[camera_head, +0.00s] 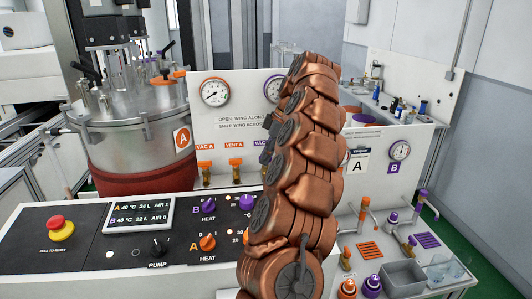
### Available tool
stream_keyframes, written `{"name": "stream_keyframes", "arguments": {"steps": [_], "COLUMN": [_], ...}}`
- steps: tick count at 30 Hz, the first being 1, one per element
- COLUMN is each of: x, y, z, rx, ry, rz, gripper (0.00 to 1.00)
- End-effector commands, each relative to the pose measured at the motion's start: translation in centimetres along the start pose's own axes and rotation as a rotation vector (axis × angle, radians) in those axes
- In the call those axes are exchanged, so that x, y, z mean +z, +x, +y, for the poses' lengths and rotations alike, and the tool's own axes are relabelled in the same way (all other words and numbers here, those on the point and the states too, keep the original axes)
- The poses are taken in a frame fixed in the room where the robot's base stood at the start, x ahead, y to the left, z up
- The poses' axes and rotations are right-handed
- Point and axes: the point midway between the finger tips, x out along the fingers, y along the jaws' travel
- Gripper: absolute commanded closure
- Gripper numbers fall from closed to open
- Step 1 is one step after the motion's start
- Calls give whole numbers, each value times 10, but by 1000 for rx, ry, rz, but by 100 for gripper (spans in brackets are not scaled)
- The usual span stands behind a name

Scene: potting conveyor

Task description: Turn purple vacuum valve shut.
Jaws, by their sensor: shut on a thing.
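The purple vacuum valve (265,157) sits on the upright white panel, under a purple VAC label that my arm partly covers. Only a sliver of purple shows at the arm's left edge, so I cannot tell which way its wing points. My gripper (269,124) is mostly hidden behind my copper-coloured arm; a small dark part shows at the arm's left edge, close to the valve. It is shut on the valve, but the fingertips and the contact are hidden. The panel text (241,120) reads open with wing along, shut with wing across.
Orange valves VAC A (206,173) and VENT A (235,170) stand just left. A steel vessel (135,135) is at the left. The front console has a red stop button (61,226), a display (138,215) and knobs. A grey tray (403,276) lies at right.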

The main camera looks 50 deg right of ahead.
Motion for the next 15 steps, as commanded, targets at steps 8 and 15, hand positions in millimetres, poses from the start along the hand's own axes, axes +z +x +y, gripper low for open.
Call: {"name": "stream_keyframes", "arguments": {"steps": [8, 15], "x": [-1, -1], "y": [-1, -1], "z": [0, 1], "rx": [-28, -30], "ry": [-70, -82], "rz": [0, 1], "gripper": [100, 100]}}
